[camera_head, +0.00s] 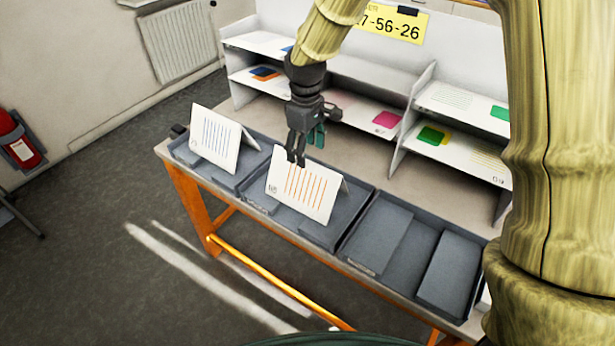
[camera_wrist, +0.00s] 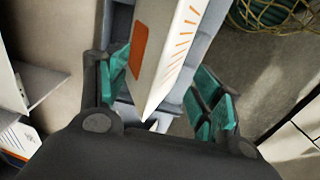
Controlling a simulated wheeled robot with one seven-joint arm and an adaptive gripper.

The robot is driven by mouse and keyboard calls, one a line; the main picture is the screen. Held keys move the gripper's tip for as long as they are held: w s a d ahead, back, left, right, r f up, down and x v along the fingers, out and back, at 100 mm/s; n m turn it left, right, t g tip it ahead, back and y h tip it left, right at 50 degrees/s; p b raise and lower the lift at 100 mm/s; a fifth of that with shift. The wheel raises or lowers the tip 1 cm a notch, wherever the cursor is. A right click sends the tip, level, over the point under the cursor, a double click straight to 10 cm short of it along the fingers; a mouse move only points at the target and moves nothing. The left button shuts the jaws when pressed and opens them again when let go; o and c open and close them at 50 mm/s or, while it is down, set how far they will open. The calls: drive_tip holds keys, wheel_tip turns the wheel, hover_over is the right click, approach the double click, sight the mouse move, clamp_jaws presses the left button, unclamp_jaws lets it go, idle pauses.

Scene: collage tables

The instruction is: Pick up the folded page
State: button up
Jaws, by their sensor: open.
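A white folded page with orange stripes (camera_head: 303,190) stands like a tent in the middle grey tray (camera_head: 262,212). My gripper (camera_head: 296,162) points down at its top fold. In the wrist view the page (camera_wrist: 168,50) lies between the two teal-padded fingers of my gripper (camera_wrist: 163,82), with a gap on each side, so the fingers are open around it. A second white folded page with blue stripes (camera_head: 214,138) stands in the left tray (camera_head: 178,150), apart from my gripper.
The right tray (camera_head: 362,268) holds only grey inner panels. The trays sit on a table with orange legs (camera_head: 188,201). White shelves (camera_head: 452,104) with flat coloured sheets stand behind. The floor in front is clear; a red extinguisher (camera_head: 18,140) hangs at far left.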

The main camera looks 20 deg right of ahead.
sight(307, 160)
drive_tip(key=shift+s+d+f+p, duration=0.1)
drive_tip(key=shift+f+p, duration=0.25)
drive_tip(key=shift+f, duration=1.1)
drive_tip(key=shift+s+f+p, duration=0.1)
drive_tip(key=shift+f+p, duration=0.25)
drive_tip(key=shift+f, duration=1.1)
drive_tip(key=c, duration=1)
